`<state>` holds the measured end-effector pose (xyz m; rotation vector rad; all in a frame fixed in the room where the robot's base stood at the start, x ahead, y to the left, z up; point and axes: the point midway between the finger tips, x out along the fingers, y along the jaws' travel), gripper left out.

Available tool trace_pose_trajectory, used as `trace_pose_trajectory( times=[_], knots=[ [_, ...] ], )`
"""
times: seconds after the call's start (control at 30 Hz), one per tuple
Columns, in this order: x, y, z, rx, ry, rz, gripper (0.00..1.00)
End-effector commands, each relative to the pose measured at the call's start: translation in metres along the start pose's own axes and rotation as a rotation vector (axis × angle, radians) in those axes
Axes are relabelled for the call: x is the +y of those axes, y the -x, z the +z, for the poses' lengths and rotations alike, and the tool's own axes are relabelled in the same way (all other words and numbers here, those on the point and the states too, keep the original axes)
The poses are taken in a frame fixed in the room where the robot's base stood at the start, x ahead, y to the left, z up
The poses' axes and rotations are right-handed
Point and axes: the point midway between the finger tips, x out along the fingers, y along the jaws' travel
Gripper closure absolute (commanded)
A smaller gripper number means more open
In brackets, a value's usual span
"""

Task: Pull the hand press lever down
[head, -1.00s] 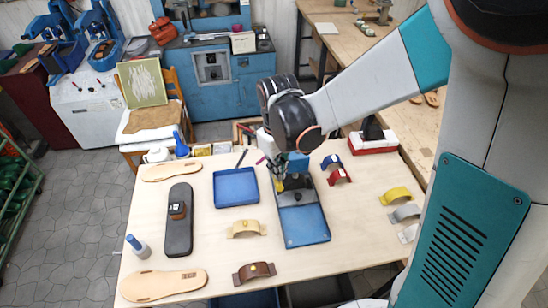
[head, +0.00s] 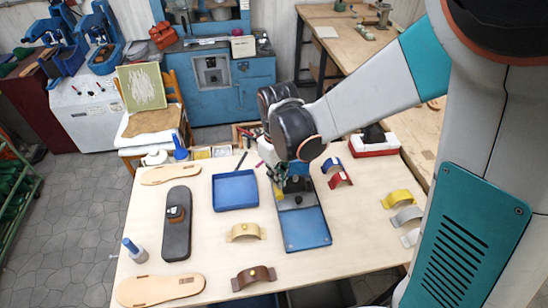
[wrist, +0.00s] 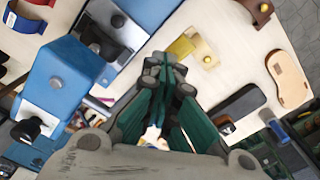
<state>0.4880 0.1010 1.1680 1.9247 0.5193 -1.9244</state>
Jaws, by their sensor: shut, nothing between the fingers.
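The hand press stands toward the back of the table. Its blue body (head: 298,170) is largely hidden behind my wrist in the head view, and its blue base plate (head: 305,230) shows in front. In the wrist view the blue press body (wrist: 65,75) stands to the left of my fingers. I cannot make out the lever for certain. A small yellow piece (head: 279,191) shows just below my fingers in the head view. My gripper (head: 277,180) is at the left side of the press, pointing down. In the wrist view its green fingers (wrist: 167,72) are together and hold nothing.
A blue tray (head: 235,205) lies left of the press, with a tan strap (head: 245,233) and a brown strap (head: 254,278) in front. Blue and red straps (head: 340,180) lie close on the right. A red-and-white box (head: 375,148) stands behind them.

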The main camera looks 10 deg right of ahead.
Motion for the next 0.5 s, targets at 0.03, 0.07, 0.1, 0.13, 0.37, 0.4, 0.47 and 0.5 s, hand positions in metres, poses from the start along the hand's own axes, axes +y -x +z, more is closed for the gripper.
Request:
trace_pose_trajectory(
  times=[0.03,0.07,0.1,0.13,0.37,0.4,0.47,0.5],
  knots=[
    [0.0,-0.003,0.0,0.0,0.0,0.0,1.0],
    [0.0,-0.005,0.0,0.0,0.0,0.0,1.0],
    [0.0,-0.008,0.0,0.0,0.0,0.0,1.0],
    [0.0,-0.01,0.0,0.0,0.0,0.0,1.0],
    [0.0,-0.016,0.0,0.0,0.0,0.0,1.0],
    [0.0,-0.016,0.0,0.0,0.0,0.0,1.0],
    [0.0,-0.015,0.0,0.0,0.0,0.0,1.0],
    [0.0,-0.014,0.0,0.0,0.0,0.0,1.0]
  ],
)
